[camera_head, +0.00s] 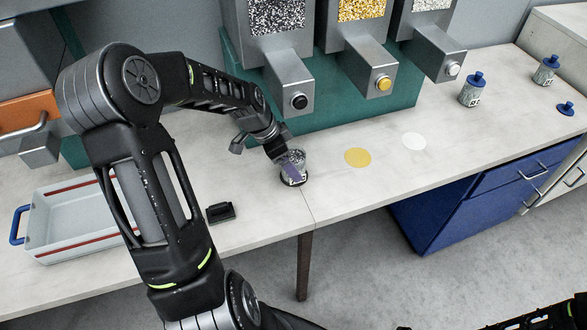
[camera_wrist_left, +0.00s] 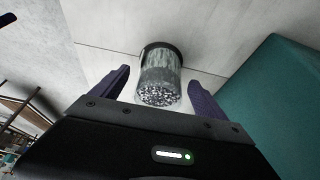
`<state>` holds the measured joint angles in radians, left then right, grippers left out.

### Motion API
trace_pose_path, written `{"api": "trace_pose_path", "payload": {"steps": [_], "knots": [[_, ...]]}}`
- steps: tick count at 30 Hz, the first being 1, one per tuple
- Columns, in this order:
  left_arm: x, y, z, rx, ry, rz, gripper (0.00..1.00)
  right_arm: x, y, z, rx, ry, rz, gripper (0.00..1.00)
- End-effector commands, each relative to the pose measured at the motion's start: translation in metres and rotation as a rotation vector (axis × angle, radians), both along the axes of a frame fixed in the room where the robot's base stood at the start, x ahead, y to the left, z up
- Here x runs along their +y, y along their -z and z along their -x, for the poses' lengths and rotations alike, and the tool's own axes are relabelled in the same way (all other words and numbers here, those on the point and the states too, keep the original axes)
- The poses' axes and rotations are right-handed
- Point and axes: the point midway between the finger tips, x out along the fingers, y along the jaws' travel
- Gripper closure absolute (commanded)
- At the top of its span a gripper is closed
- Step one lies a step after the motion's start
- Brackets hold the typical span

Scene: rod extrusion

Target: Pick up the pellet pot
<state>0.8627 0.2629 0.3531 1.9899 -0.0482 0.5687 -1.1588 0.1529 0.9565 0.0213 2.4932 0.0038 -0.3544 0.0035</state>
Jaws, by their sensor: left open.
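The pellet pot (camera_head: 293,168) is a small clear jar with dark and white pellets in it. It stands upright on a dark round spot on the pale bench, below the left dispenser. In the left wrist view the pot (camera_wrist_left: 160,78) is between the two purple fingers of my left gripper (camera_wrist_left: 158,88). Gaps show on both sides, so the fingers are apart from it. In the head view my left gripper (camera_head: 288,165) is at the pot and partly covers it. My right gripper is not in view.
Dispensers hold black-and-white (camera_head: 278,16), yellow (camera_head: 362,10) and white pellets above a green base (camera_head: 345,122). A yellow disc (camera_head: 358,157) and a white disc (camera_head: 414,141) lie right of the pot. A tray (camera_head: 80,222) and small black block (camera_head: 221,212) are left. Blue-lidded jars (camera_head: 472,92) stand right.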

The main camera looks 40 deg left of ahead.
Motion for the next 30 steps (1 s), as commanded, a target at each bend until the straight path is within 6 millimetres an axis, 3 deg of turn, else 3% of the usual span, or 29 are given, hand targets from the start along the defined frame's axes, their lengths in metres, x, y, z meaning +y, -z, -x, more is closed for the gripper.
{"api": "trace_pose_path", "payload": {"steps": [9,27,30], "knots": [[-0.008,0.036,-0.012,0.001,0.002,0.0,0.16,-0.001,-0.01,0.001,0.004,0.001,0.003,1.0],[-0.008,0.037,-0.013,0.0,0.001,0.0,0.16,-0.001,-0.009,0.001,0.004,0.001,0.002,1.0],[-0.008,0.037,-0.013,0.0,0.001,0.0,0.23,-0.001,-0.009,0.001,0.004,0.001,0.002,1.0]]}}
